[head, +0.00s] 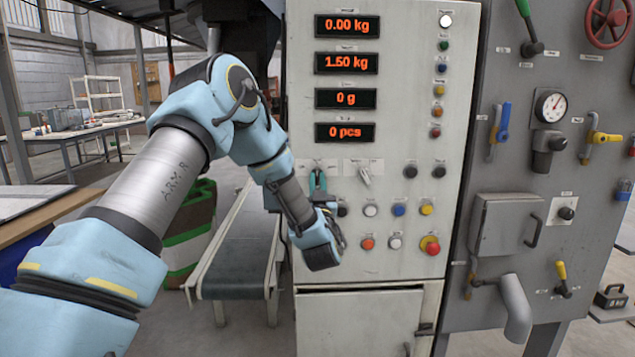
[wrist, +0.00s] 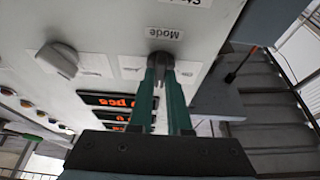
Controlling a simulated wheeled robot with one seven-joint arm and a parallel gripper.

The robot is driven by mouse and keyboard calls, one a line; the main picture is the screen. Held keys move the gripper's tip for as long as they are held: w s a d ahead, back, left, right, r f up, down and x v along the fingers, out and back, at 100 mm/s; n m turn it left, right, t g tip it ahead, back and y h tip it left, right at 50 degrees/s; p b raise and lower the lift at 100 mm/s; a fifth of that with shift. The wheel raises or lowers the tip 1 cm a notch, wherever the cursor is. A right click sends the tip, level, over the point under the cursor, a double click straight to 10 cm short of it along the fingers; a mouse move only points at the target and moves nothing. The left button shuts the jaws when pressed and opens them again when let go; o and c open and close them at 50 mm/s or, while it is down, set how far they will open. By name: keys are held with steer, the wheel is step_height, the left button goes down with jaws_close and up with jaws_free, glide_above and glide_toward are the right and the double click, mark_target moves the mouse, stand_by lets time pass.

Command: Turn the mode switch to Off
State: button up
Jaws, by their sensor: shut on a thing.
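The mode switch (wrist: 160,62) is a small dark grey knob on the pale panel. It sits beside an upside-down "Mode" label in the wrist view. My gripper (wrist: 162,78) has its two teal fingers closed on the knob, one on each side. In the head view my gripper (head: 318,181) shows as teal fingertips at the left of the panel, under the displays. The switch is mostly hidden by the fingers there. Its position marks are too small to read.
A second selector knob (head: 365,177) is just right of my gripper and also shows in the wrist view (wrist: 57,60). Several push buttons and a red emergency stop (head: 430,245) lie right and below. A conveyor (head: 240,245) stands left of the cabinet.

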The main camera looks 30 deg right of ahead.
jaws_close()
steer(key=shift+f+n+b, duration=0.2)
steer(key=shift+n+b, duration=0.2)
steer(key=shift+b, duration=0.3)
steer(key=shift+f+n+y+b, duration=0.15)
steer(key=shift+n+y+b, duration=0.45)
steer(key=shift+n+b, duration=0.3)
steer(key=n+y+b, duration=0.1)
steer(key=n+b, duration=0.1)
steer(key=b, duration=0.1)
steer(key=n+y+b, duration=0.1)
steer(key=n+b, duration=0.1)
steer(key=shift+s+n+t+y+b, duration=0.1)
steer(key=shift+n+t+y+b, duration=0.3)
steer(key=n+y+b, duration=0.1)
steer(key=n+b, duration=0.1)
steer(key=n+y+b, duration=0.1)
steer(key=n+b, duration=0.2)
steer(key=shift+d+n+y, duration=0.1)
steer(key=shift+n+y, duration=0.2)
steer(key=shift+r+n+g+y+b, duration=0.2)
steer(key=shift+n+g+y+b, duration=0.1)
steer(key=shift+n+b, duration=0.45)
steer(key=shift+r+n+g+y+b, duration=0.2)
steer(key=shift+n+y+b, duration=0.1)
steer(key=shift+n+b, duration=0.45)
steer(key=shift+n, duration=0.3)
